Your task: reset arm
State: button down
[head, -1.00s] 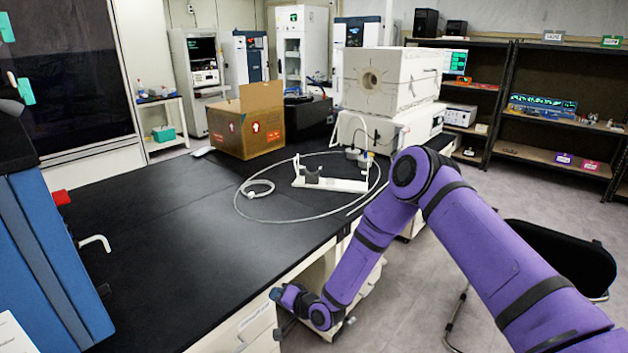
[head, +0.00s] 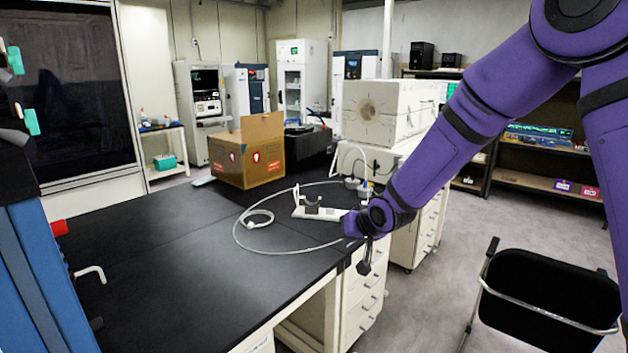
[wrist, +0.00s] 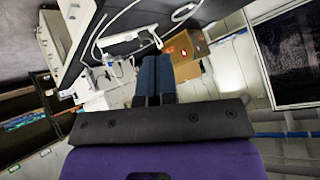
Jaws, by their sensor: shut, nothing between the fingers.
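My purple arm comes down from the upper right in the head view, and my gripper (head: 364,262) hangs at its end by the right edge of the black bench (head: 190,285). In the wrist view my gripper (wrist: 154,62) has its two blue fingers together, with nothing between them. In the head view the lower part of my arm overlaps the right end of a white stand (head: 306,211); I cannot tell from this how far apart they are. The blue machine (head: 45,280) with a white handle stands at the left.
A looped tube (head: 262,247) lies on the bench. A cardboard box (head: 248,155) and a white furnace-like block (head: 385,110) stand at the back. Drawers (head: 362,305) are under the bench's right edge. A black chair (head: 550,295) stands at the right. The front bench top is clear.

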jog(key=s+d+r+h, duration=0.4)
jog(key=s+d+r, duration=1)
jog(key=s+r, duration=0.15)
jog(key=s+d+r+m+g, duration=0.1)
jog(key=s+d+r, duration=0.1)
jog(key=s, duration=0.9)
jog(key=s+d+r+g, duration=0.2)
jog(key=s+d, duration=0.3)
jog(key=s, duration=0.6)
jog(key=shift+s+d+r+m+h, duration=0.2)
jog(key=shift+d+m+h, duration=0.1)
jog(key=shift+m, duration=0.1)
